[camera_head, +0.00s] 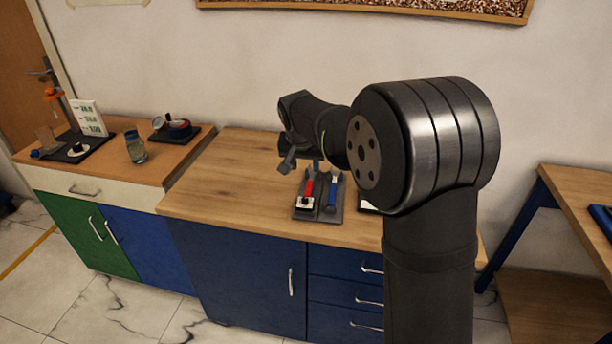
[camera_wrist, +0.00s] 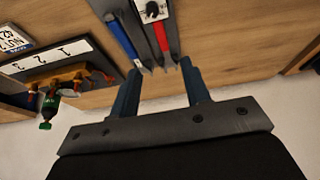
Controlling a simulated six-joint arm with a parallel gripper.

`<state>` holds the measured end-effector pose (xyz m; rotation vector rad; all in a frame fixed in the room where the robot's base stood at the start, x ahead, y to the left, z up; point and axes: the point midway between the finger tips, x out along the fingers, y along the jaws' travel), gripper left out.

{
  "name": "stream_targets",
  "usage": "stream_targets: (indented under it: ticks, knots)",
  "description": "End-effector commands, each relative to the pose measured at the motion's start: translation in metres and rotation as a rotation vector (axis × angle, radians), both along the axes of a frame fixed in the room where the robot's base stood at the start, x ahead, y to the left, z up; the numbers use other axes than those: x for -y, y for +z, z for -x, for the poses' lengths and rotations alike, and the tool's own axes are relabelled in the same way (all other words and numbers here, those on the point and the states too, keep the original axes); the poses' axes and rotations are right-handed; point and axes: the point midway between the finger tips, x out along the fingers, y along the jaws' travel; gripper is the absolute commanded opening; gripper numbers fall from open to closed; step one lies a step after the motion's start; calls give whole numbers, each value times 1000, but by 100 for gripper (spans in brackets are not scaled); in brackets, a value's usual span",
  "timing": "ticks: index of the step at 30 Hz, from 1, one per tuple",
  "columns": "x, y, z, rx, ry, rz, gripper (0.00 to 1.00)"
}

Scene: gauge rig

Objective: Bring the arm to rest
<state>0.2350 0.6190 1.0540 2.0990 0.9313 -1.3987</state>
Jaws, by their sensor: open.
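My gripper (camera_head: 302,164) hangs above the wooden counter, just behind and left of a dark tool holder (camera_head: 307,213). In the wrist view my gripper (camera_wrist: 160,67) has its two fingers spread apart, with nothing held between them. The holder carries a red tool (camera_head: 308,189) and a blue tool (camera_head: 333,192) side by side. The wrist view also shows the red tool (camera_wrist: 160,32) and the blue tool (camera_wrist: 123,40), their tips pointing toward the gap between the fingers. My arm hides part of the counter to the right.
A numbered panel (camera_wrist: 50,58) and an orange-and-green fitting (camera_wrist: 47,106) are left in the wrist view. The counter's left part (camera_head: 215,180) is clear. Another table (camera_head: 575,195) is at right.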

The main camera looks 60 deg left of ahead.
Motion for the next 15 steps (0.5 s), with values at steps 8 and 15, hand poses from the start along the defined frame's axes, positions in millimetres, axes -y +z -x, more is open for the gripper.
stream_targets:
  ticks: [8,15]
  knots:
    - [9,29,8,0,0,0,43]
    - [9,31,9,0,0,0,43]
